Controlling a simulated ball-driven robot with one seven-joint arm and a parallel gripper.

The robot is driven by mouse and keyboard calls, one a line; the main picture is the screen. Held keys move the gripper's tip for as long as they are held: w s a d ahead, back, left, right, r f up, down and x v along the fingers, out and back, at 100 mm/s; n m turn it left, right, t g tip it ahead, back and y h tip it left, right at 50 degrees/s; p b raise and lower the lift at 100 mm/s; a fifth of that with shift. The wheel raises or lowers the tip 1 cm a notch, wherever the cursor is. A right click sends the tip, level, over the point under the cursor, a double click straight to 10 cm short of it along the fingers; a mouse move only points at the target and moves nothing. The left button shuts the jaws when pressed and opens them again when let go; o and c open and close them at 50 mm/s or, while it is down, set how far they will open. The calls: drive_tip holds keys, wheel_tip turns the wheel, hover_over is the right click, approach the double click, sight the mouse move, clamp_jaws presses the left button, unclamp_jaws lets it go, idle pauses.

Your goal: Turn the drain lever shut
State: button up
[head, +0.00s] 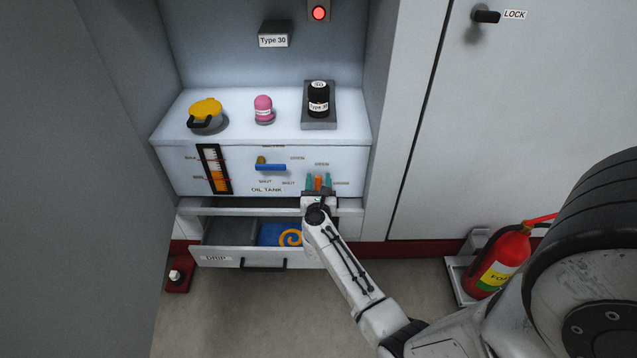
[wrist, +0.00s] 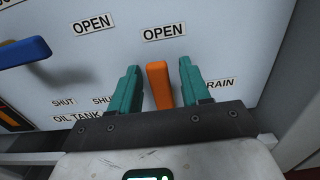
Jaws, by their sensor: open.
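The orange drain lever (wrist: 159,85) shows in the wrist view between the two teal fingers of my gripper (wrist: 160,83). The lever points up toward an OPEN label (wrist: 163,32), and a partly covered DRAIN label (wrist: 218,83) is to its right. My gripper is open, with a finger on each side of the lever and a visible gap on both sides. In the head view, my gripper (head: 319,182) is at the lower right of the oil tank front (head: 220,155), with the orange lever (head: 318,183) between its fingers. The lever's base is hidden by my gripper.
A blue-handled lever (head: 270,167) sits left of my gripper on the tank front. Below is an open drip drawer (head: 228,257) holding a blue item with an orange coil (head: 290,238).

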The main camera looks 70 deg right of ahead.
sight(304, 184)
clamp_jaws()
idle(0.4)
drive_tip(key=n, duration=0.1)
drive_tip(key=w+n+p, duration=0.1)
drive_tip(key=n, duration=0.1)
drive_tip(key=shift+w+a+n, duration=0.1)
drive_tip(key=shift+a+n, duration=0.2)
drive_tip(key=w+f+n, duration=0.1)
drive_tip(key=n, duration=0.2)
drive_tip(key=f+n+p, duration=0.1)
drive_tip(key=n, duration=0.3)
drive_tip(key=w+a+f+n, duration=0.1)
drive_tip(key=n, duration=0.2)
drive_tip(key=shift+w+n+p, duration=0.3)
drive_tip(key=shift+n, duration=0.1)
drive_tip(key=shift+w+a+f+n, duration=0.1)
drive_tip(key=shift+f+n, duration=0.25)
drive_tip(key=shift+n, duration=0.55)
drive_tip(key=shift+f+n, duration=0.3)
drive_tip(key=shift+n, duration=0.6)
